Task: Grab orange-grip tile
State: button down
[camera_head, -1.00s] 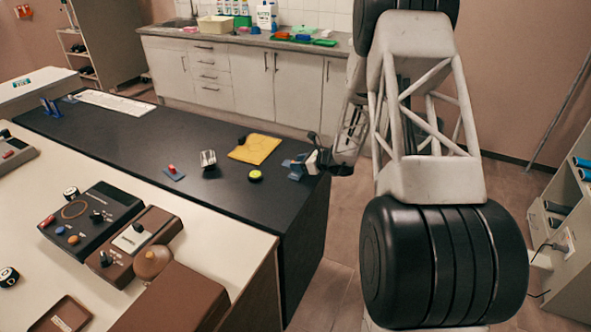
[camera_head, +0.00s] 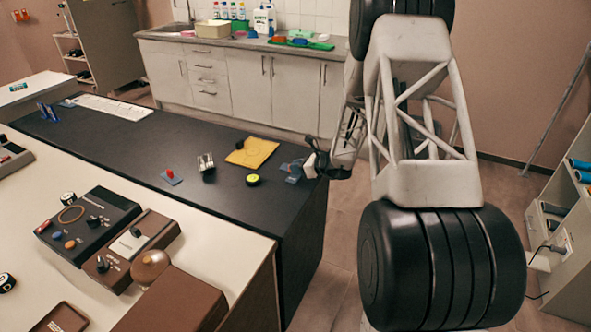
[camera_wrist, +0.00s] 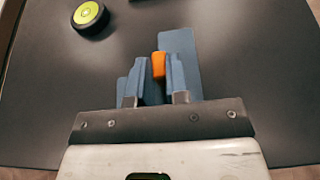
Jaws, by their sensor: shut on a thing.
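The orange-grip tile is a flat blue plate (camera_wrist: 178,45) with an upright orange grip (camera_wrist: 158,65), seen in the wrist view. It is at the right end of the dark table. My gripper (camera_wrist: 157,80) has its blue fingers on either side of the orange grip and is shut on it. The fingers hide part of the tile. In the head view my gripper (camera_head: 296,171) is small, low over the table's right end, and the orange grip cannot be made out there.
A black puck with a lime top (camera_head: 253,180) lies left of my gripper. On the dark table (camera_head: 130,148) are also a yellow mat (camera_head: 252,153), a metallic block (camera_head: 206,162) and a red-grip blue tile (camera_head: 171,176). The table's right edge is close to my gripper.

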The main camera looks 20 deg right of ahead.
jog(key=shift+r, duration=0.15)
jog(key=shift+r, duration=0.5)
jog(key=shift+s+r, duration=0.2)
jog(key=shift+r, duration=0.4)
jog(key=shift+s+r, duration=0.2)
jog(key=shift+r, duration=0.35)
jog(key=s+a, duration=0.1)
jog(key=s, duration=0.4)
jog(key=s+a+r, duration=0.1)
jog(key=s, duration=0.9)
jog(key=shift+a+r, duration=0.2)
jog(key=shift+a, duration=0.2)
jog(key=shift+w, duration=0.1)
